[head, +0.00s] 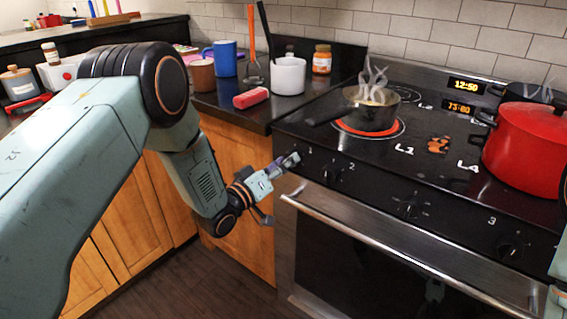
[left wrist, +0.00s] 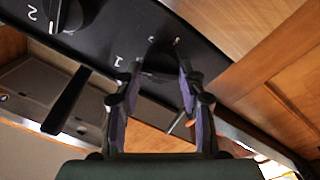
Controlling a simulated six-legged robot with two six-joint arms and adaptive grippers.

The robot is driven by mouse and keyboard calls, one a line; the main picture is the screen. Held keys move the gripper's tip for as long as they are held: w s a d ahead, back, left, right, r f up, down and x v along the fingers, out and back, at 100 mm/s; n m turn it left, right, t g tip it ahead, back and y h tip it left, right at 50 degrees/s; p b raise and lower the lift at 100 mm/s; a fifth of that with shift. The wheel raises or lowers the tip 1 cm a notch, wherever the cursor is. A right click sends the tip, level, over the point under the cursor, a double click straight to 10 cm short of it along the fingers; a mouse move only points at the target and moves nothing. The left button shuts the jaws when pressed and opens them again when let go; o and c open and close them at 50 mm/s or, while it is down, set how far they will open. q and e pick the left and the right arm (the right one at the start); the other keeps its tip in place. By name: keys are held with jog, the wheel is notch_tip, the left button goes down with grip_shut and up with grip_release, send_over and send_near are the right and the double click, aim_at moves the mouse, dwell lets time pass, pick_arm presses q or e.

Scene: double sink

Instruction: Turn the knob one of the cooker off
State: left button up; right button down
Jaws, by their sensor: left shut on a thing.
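The cooker (head: 350,185) has a black front panel with a row of knobs. The burner (head: 398,128) under the small pan (head: 372,112) glows red and the pan steams. My right gripper is out of view.
Knob two (head: 328,174) is close beside my left gripper. The oven handle (head: 400,247) runs below the panel. A red pot (head: 527,150) stands on the hob at right. Mugs and a red block (head: 250,98) stand on the left counter.

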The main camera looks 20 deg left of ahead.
pick_arm(q)
jog(key=n, duration=0.9)
jog(key=n+y, duration=0.1)
jog(key=n, duration=0.3)
jog(key=shift+d+f+n+p, duration=0.1)
jog(key=shift+f+n+p, duration=0.15)
jog(key=shift+n+p, duration=0.15)
jog(key=shift+s, duration=0.1)
jog(key=o, duration=1.1)
jog(key=shift+o, duration=0.2)
jog(key=v, duration=1.2)
jog(key=shift+f, duration=0.2)
jog(key=shift+d, duration=0.1)
